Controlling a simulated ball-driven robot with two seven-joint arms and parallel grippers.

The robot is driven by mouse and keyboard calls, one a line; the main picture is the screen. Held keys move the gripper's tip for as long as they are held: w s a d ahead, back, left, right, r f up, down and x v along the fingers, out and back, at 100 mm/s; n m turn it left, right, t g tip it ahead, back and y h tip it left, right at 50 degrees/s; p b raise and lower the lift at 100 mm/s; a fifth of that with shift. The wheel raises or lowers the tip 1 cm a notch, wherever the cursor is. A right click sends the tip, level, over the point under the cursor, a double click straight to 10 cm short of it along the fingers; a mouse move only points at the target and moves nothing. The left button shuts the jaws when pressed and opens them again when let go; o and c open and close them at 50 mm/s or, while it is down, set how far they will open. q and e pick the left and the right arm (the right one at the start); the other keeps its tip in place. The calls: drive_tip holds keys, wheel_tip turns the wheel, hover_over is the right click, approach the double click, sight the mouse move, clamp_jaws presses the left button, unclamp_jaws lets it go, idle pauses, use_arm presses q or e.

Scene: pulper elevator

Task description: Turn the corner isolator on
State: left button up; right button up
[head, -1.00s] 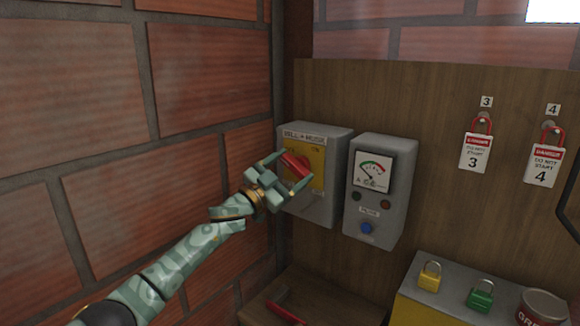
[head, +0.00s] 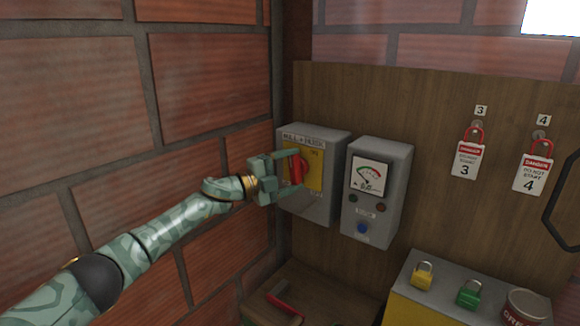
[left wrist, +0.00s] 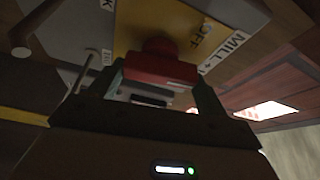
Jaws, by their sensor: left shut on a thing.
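The corner isolator (head: 322,205) is a grey box on the wooden board in the brick corner, with a yellow plate (head: 317,172) and a red handle (head: 297,170). My left gripper (head: 286,172) is at the handle and shut on it. The handle stands close to upright in the head view. In the left wrist view the red handle (left wrist: 160,68) sits between the two fingers (left wrist: 155,88), with the word OFF printed on the yellow plate beside it. My right gripper is not in view.
A grey meter box (head: 386,212) with a dial and blue button hangs just right of the isolator. Tags 3 (head: 466,160) and 4 (head: 532,174) hang further right. Yellow (head: 422,277) and green (head: 468,294) padlocks and a red tin (head: 526,308) stand below. Brick wall closes the left side.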

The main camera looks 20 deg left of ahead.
use_arm(q)
drive_tip(key=shift+m+g+y+p, duration=0.3)
drive_tip(key=shift+m+p, duration=0.15)
drive_tip(key=shift+m, duration=0.35)
drive_tip(key=shift+f, duration=0.1)
drive_tip(key=o, duration=1)
